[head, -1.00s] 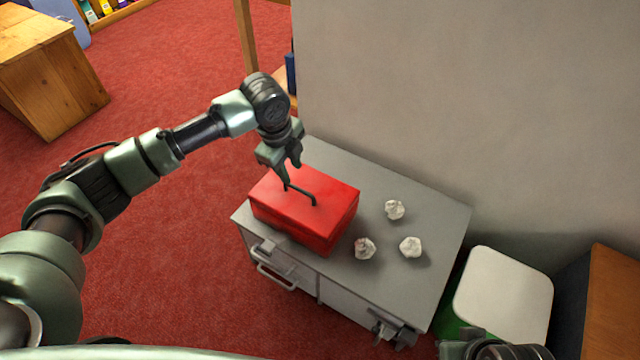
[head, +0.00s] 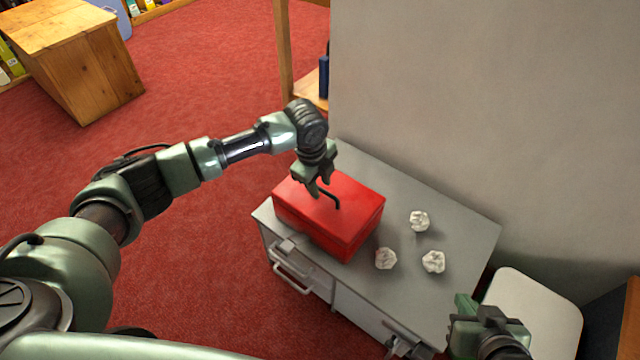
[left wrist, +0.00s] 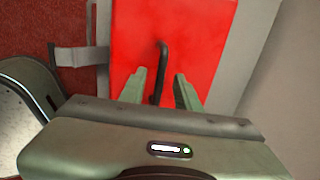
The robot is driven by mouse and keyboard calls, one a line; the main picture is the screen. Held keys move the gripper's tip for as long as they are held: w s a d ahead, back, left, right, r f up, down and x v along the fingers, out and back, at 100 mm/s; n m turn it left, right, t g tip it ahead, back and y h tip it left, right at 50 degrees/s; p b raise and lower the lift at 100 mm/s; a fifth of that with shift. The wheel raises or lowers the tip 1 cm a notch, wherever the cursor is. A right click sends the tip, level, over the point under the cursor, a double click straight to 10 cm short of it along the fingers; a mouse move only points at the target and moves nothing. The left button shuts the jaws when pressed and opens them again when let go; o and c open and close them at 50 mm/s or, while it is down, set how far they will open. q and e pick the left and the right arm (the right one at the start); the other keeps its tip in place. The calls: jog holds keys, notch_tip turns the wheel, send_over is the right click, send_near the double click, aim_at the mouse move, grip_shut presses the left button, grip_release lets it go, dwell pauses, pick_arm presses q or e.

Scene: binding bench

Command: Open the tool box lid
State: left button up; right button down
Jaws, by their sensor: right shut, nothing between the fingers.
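The red tool box (head: 345,225) sits on the left part of the grey cabinet top, its lid closed. A dark bar handle (head: 331,196) stands on the lid and also shows in the left wrist view (left wrist: 160,68). My left gripper (head: 318,190) is over the lid at the handle. In the left wrist view its two fingers (left wrist: 160,88) are apart, with the handle between them and a gap on each side. My right gripper (head: 464,308) is shut and empty, low at the right by the cabinet's near right corner. Its fingertips are hard to make out.
Three crumpled white paper balls (head: 419,221) lie on the cabinet top (head: 455,222) right of the box. A white-lidded bin (head: 545,305) stands right of the cabinet. A grey wall (head: 480,110) rises behind. Open red carpet (head: 210,80) lies to the left.

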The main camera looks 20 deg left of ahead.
pick_arm(q)
grip_shut()
dwell(1.4)
